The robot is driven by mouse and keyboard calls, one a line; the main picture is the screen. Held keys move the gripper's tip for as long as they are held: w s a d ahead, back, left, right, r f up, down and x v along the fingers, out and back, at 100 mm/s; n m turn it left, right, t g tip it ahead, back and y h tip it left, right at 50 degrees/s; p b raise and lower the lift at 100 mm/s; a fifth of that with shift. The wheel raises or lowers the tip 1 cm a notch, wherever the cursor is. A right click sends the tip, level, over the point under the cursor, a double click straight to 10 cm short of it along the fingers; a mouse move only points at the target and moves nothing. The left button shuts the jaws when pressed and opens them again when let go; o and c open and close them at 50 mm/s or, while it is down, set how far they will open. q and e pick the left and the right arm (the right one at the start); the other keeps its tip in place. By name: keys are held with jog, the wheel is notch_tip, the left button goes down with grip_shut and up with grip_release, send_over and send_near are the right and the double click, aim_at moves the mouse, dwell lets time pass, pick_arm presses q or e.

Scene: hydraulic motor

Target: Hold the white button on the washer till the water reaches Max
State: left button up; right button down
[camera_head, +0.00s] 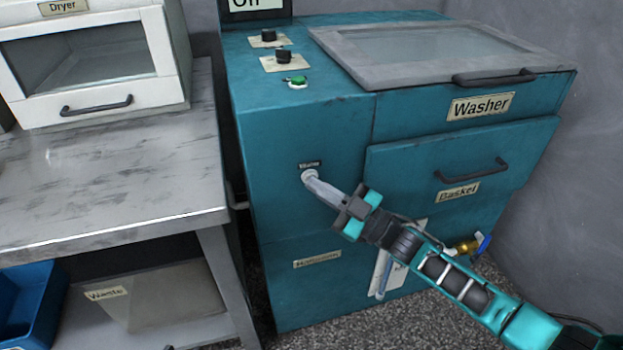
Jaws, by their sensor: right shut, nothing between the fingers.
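The teal washer (300,130) stands in the middle, with a sign reading "Washer" on its upper front. The white button (307,175) is on its front panel, under a small dark label. My right gripper (311,180) is shut and empty, with its fingertips at the button and covering part of it. The tips look to be touching the button; how far it is pressed I cannot tell. No water level or Max mark can be made out. My left gripper is not in view.
The washer's top has a grey-framed lid (380,75), two dark knobs (283,56) and a green switch (297,81). A basket drawer (420,160) is on its front. A metal table (100,190) with a white dryer (100,110) stands left. A blue bin (30,300) is below.

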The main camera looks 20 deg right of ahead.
dwell(0.5)
jog(key=shift+s+p, duration=0.5)
jog(key=shift+s, duration=0.3)
jog(key=shift+s, duration=0.1)
jog(key=shift+s+d+p, duration=0.1)
jog(key=shift+s+p, duration=1.3)
jog(key=shift+s, duration=1)
